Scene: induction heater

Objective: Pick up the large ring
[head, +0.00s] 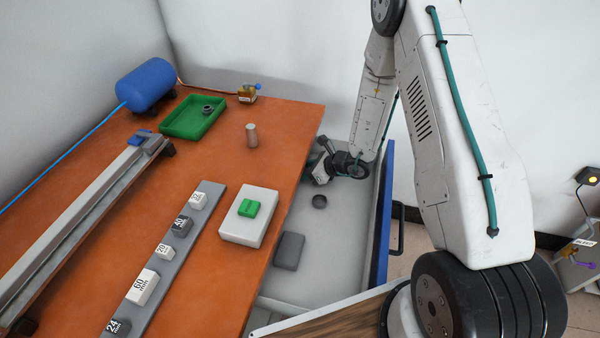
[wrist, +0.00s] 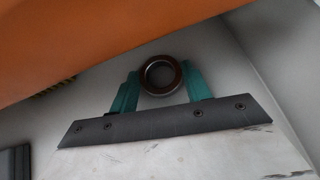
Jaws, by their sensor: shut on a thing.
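In the wrist view a thick dark brown ring (wrist: 145,76) is between the two teal fingers of my gripper (wrist: 160,86). The fingers touch it on opposite sides, so my gripper is shut on it. I take it to be the large ring. In the head view my gripper (head: 320,168) is low in the open drawer (head: 335,260), close to the table's right edge. The held ring cannot be made out there. A separate short dark round piece (head: 319,201) lies on the drawer floor, apart from my gripper.
A dark grey block (head: 288,251) lies in the drawer. The blue drawer front (head: 383,225) and the orange tabletop (head: 225,160) flank my gripper closely. On the table are a green tray (head: 178,128) with a small ring, a white box (head: 240,230) and several labelled blocks.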

